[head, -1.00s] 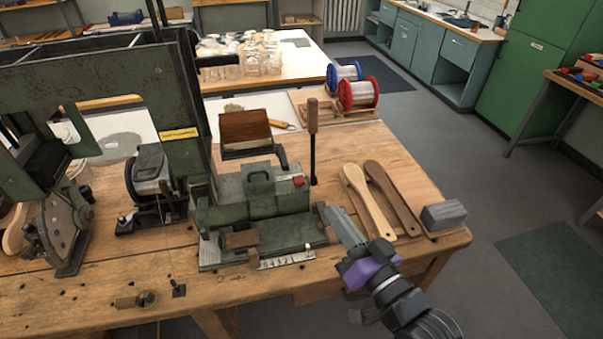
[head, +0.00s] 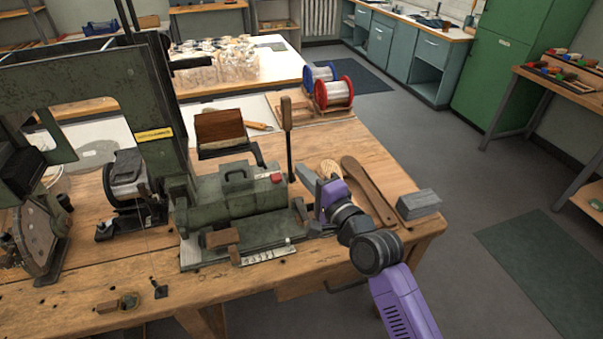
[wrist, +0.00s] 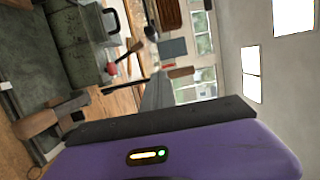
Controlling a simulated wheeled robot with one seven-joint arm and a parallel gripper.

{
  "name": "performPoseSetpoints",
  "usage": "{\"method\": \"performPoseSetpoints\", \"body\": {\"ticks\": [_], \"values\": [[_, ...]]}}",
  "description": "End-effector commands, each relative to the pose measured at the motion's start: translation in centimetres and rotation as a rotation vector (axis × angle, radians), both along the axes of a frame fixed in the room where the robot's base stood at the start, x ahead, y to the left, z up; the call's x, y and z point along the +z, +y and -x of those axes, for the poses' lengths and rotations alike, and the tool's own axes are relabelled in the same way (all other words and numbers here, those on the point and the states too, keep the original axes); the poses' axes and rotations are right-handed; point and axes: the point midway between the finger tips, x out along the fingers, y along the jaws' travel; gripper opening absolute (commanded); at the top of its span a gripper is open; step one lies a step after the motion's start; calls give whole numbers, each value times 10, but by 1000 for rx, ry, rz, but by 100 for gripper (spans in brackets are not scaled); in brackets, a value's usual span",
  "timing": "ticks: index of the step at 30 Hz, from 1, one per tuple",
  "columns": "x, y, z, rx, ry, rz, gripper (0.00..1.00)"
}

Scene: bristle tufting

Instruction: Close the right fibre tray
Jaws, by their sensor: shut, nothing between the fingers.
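The green machine (head: 232,205) stands on the wooden bench. My gripper (head: 309,182) is shut and empty, just right of the machine, and hides part of the bench there. In the wrist view the machine (wrist: 75,35) and its wooden handle (wrist: 36,122) show at the left; my gripper's finger (wrist: 158,92) points past them.
A black lever with a wooden grip (head: 287,125) stands upright close behind my gripper. Wooden brush handles (head: 362,180) and a grey block (head: 418,204) lie to the right. Spools (head: 333,92) stand farther back.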

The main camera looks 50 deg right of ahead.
Motion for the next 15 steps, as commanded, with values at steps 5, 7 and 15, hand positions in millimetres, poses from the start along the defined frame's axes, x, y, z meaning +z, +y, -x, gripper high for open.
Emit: {"method": "performPoseSetpoints", "body": {"ticks": [5,7,15], "values": [[3,-12,-35,0,-2,1,0],[3,-17,-48,1,-3,1,0],[4,-5,-80,2,2,2,0]]}}
